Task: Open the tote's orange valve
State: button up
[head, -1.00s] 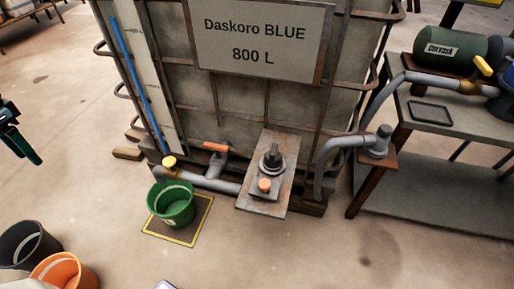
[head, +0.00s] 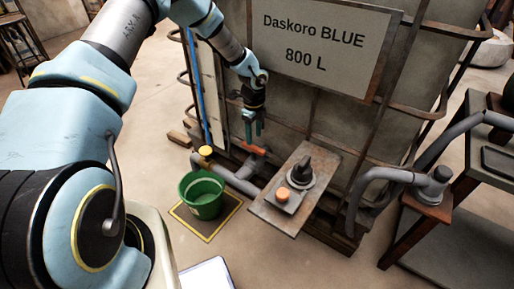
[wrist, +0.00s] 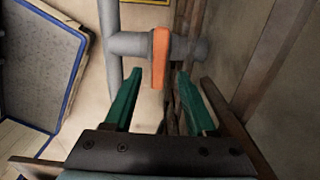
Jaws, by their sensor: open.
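The tote (head: 330,112) is a large caged tank with a sign reading Daskoro BLUE 800 L. Its orange valve handle (head: 254,149) sits low on the front, on a grey pipe. In the wrist view the orange handle (wrist: 160,58) lies ahead, between the lines of the two green fingers and just beyond their tips. My gripper (head: 252,136) points down just above the handle. In the wrist view my gripper (wrist: 158,75) is open, with nothing between its fingers. I cannot tell whether a fingertip touches the handle or pipe.
A green bucket (head: 202,196) stands on a yellow-edged mat below a yellow-handled tap (head: 205,151). A plate (head: 265,212) with a black knob and orange button juts out right of the valve. Cage bars and a brown post (wrist: 275,60) stand close to the right finger.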

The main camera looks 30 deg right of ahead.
aim_at(253, 146)
notch_tip(253, 146, down, 6)
jog(key=shift+w+a+f, duration=0.1)
jog(key=shift+f, duration=0.1)
grip_shut()
dwell(0.5)
